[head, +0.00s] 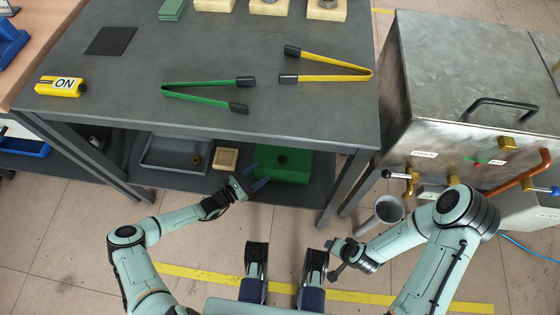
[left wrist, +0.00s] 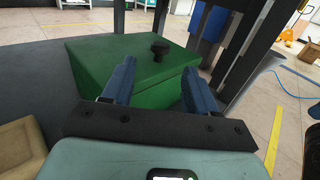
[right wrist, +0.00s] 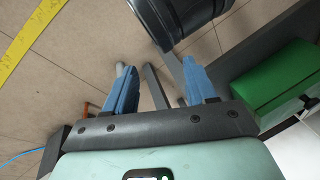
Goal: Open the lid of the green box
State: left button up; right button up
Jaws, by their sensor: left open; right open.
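The green box (head: 290,166) sits on the lower shelf under the grey table, with its lid on. A black knob (head: 282,158) stands on the lid. In the left wrist view the box (left wrist: 165,88) lies straight ahead, and its knob (left wrist: 160,48) is upright beyond the fingers. My left gripper (head: 252,184) is open and empty at the box's left front, apart from the knob. My right gripper (head: 338,260) is open and empty, away from the box; its blue fingers (right wrist: 160,90) point at the floor. The box's side (right wrist: 285,85) shows at the right of the right wrist view.
A wooden block (head: 225,159) and a grey tray (head: 165,158) sit left of the box on the shelf. The tabletop (head: 250,60) overhangs the shelf, and a table leg (head: 345,185) stands right of the box. Green tongs (head: 205,98) and yellow tongs (head: 330,75) lie on top.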

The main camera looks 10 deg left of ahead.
aim_at(279, 161)
pick_arm(q)
jog(key=b+x, duration=0.1)
jog(key=x, duration=0.7)
jog(key=shift+d+f+b, duration=0.15)
jog(key=shift+f+b, duration=0.05)
jog(key=shift+b, duration=0.2)
jog(key=shift+w+d+r, duration=0.1)
jog(key=shift+w+d, duration=0.35)
jog(key=shift+d, duration=0.05)
pick_arm(e)
jog(key=shift+w+d+f, duration=0.15)
jog(key=shift+d+f, duration=0.25)
jog(key=shift+f, duration=0.4)
jog(key=shift+w+d+f, duration=0.15)
jog(key=shift+d+f, duration=0.2)
jog(key=shift+f, duration=0.4)
pick_arm(q)
grip_shut()
pick_arm(e)
jog(key=shift+r, duration=0.1)
